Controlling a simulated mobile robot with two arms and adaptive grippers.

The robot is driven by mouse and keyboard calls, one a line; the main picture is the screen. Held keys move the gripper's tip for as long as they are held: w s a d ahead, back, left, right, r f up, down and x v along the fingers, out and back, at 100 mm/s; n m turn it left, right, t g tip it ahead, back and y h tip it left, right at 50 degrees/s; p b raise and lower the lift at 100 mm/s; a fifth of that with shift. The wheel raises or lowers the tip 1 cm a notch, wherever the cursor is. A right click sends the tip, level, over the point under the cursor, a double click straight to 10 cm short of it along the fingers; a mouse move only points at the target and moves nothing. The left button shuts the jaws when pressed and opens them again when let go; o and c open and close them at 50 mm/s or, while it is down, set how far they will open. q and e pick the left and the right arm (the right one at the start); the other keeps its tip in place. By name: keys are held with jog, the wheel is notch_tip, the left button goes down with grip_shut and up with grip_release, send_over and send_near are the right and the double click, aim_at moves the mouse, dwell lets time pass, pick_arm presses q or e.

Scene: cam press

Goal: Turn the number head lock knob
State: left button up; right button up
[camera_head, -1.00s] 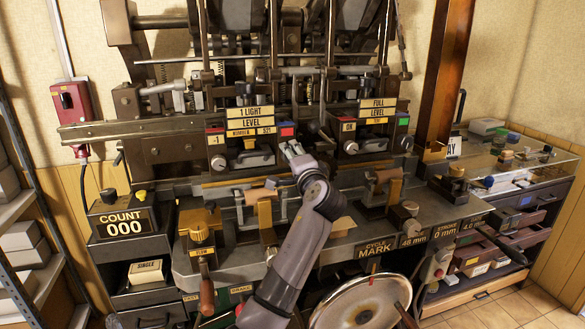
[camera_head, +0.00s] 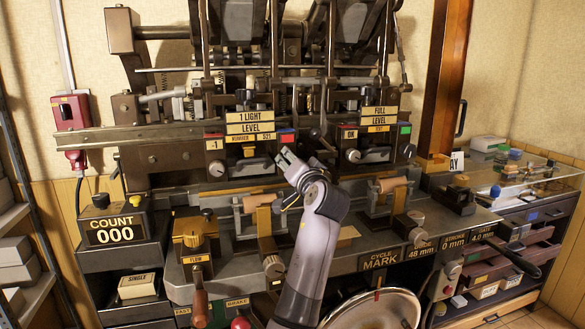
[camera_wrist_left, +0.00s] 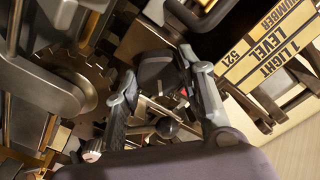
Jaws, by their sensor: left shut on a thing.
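The left number head (camera_head: 242,168) sits under the plates reading "1 LIGHT LEVEL" and "NUMBER 521" in the head view. A red block (camera_head: 287,136) is at its right end. My left gripper (camera_head: 284,156) is at that right end, just below the red block. In the left wrist view my gripper (camera_wrist_left: 166,90) has its fingers either side of a dark part (camera_wrist_left: 160,72), which I take for the lock knob. It is shut on this part, whose outline is mostly hidden. A black ball knob (camera_wrist_left: 166,127) shows between the fingers too. My right gripper is not in view.
A similar right head (camera_head: 375,155) stands beside it under the "FULL LEVEL" plates. Below are wooden-handled levers (camera_head: 258,202) and a handwheel (camera_head: 375,310). A toothed wheel (camera_wrist_left: 65,90) is close to my gripper in the wrist view. The counter (camera_head: 113,231) reads 000.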

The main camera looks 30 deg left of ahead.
pick_arm(q)
jog(key=shift+f, duration=0.2)
jog(key=o, duration=1.1)
jog(key=shift+r, duration=0.15)
jog(key=shift+o, duration=0.2)
jog(key=v, duration=1.2)
